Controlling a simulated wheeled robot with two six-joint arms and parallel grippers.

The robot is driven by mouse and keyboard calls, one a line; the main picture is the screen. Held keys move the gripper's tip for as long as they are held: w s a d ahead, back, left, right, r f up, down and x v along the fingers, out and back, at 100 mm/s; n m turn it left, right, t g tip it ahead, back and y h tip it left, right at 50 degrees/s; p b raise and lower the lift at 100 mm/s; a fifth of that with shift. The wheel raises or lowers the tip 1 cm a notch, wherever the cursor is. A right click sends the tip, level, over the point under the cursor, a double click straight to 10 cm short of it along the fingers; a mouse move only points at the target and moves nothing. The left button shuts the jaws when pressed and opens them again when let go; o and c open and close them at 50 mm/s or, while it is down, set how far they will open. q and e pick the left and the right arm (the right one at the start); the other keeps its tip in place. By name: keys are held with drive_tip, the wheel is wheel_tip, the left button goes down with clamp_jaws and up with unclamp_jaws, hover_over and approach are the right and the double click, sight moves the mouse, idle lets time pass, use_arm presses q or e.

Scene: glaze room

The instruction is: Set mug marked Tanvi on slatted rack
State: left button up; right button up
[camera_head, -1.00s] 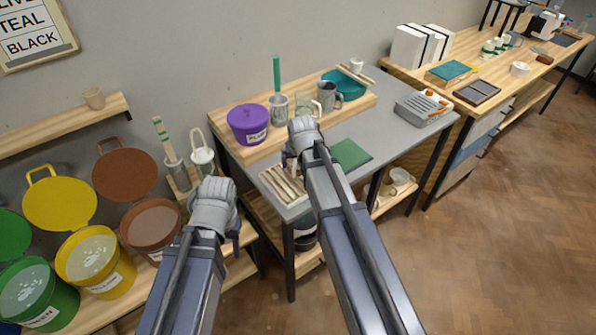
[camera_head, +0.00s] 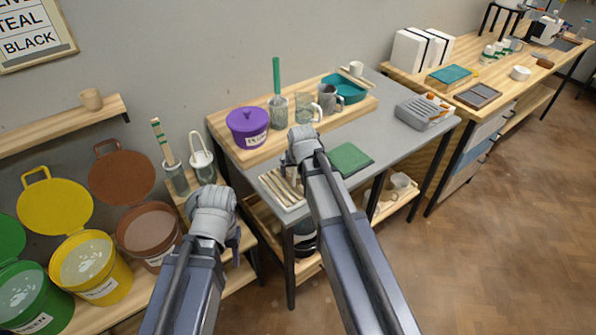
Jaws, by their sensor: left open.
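A slatted rack of pale wooden strips (camera_head: 281,188) lies at the near left corner of the grey table. A grey mug (camera_head: 327,99) and a greenish mug (camera_head: 303,107) stand on the wooden board at the back. A beige cup (camera_head: 91,99) sits on the wall shelf. No name is readable on any of them. My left gripper (camera_head: 230,232), open, is left of the table and below the rack in the picture, mostly hidden by its wrist. My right gripper (camera_head: 294,168) is over the table near the rack; its fingers are hidden behind the wrist.
A purple pot (camera_head: 247,127), a tumbler with a green-handled tool (camera_head: 278,108) and a teal bowl (camera_head: 346,87) share the board. A green mat (camera_head: 349,159) and grey caddy (camera_head: 424,112) lie on the table (camera_head: 385,128). Open glaze buckets (camera_head: 90,265) stand at left.

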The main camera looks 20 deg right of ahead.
drive_tip(key=d+p+v, duration=0.1)
drive_tip(key=p+v, duration=1)
drive_tip(key=v, duration=0.1)
drive_tip(key=s+a+n+g, duration=0.2)
drive_tip(key=s+a+n, duration=0.1)
drive_tip(key=s+a, duration=0.4)
drive_tip(key=s+a+f+n+g, duration=0.1)
drive_tip(key=s+a+n+g, duration=0.1)
drive_tip(key=s+a, duration=0.5)
drive_tip(key=s+g, duration=0.1)
drive_tip(key=s, duration=0.3)
drive_tip(key=shift+s+n+h, duration=0.4)
drive_tip(key=shift+f, duration=0.1)
